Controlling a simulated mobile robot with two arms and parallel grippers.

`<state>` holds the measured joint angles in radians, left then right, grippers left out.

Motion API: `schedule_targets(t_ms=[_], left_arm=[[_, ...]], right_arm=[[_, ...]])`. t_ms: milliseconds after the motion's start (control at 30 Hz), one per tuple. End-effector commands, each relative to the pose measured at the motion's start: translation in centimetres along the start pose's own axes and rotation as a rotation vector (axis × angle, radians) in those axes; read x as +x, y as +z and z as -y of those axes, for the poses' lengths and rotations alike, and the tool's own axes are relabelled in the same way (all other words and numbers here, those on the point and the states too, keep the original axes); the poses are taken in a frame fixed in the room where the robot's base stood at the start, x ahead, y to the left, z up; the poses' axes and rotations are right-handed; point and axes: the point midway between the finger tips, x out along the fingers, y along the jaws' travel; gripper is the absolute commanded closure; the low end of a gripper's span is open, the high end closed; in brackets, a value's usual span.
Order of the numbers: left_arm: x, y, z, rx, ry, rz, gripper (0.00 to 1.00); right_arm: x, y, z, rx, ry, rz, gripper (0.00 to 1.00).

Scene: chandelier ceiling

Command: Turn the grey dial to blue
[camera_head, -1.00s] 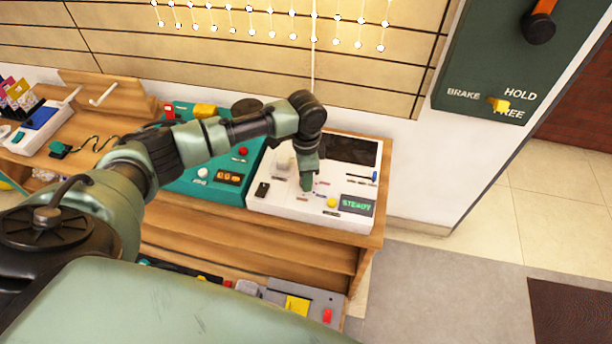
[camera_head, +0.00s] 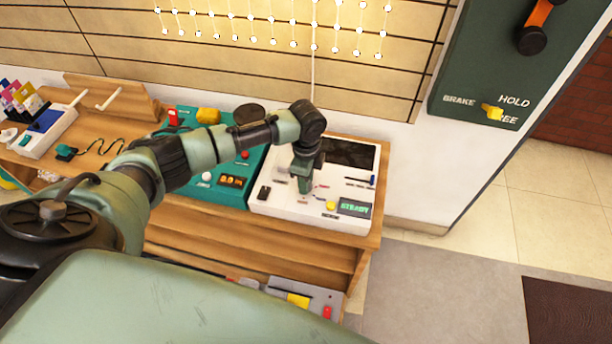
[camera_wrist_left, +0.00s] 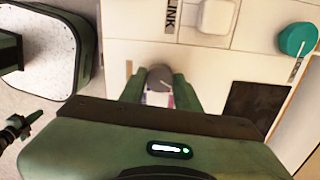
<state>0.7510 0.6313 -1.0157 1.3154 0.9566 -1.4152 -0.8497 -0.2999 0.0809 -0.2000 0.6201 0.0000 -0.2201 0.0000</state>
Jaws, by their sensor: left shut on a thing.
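My left gripper (camera_head: 304,186) points down at the white control panel (camera_head: 285,207) on the wooden bench. In the left wrist view the grey dial (camera_wrist_left: 159,77) sits between its two fingers, and the gripper is shut on it. Small coloured marks show beside the dial between the fingers, too small to read well. In the head view the gripper hides the dial, so its setting cannot be told. My right gripper is not in view.
On the white panel are a yellow button (camera_head: 331,206), a green-lettered display (camera_head: 354,208), a black switch (camera_head: 264,193) and a dark screen (camera_head: 349,152). A teal panel (camera_head: 228,195) stands to the left. A dark green brake panel (camera_head: 480,60) is on the right wall.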

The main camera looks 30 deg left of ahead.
Motion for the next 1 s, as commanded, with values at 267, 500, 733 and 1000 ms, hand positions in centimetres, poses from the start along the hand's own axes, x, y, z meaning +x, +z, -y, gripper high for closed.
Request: schedule_targets(t_ms=[267, 500, 733, 1000], left_arm=[[-0.2, -0.1, 0.0, 0.252, -0.001, -0.003, 1.0], [-0.1, -0.1, 0.1, 0.423, -0.002, -0.003, 1.0], [-0.1, -0.1, 0.1, 0.526, -0.002, -0.003, 1.0], [-0.1, -0.1, 0.1, 0.572, -0.003, -0.003, 1.0]], right_arm=[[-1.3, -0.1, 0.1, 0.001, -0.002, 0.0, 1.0], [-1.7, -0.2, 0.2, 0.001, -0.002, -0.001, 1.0], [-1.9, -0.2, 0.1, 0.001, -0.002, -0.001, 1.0], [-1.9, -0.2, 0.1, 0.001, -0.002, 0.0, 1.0]])
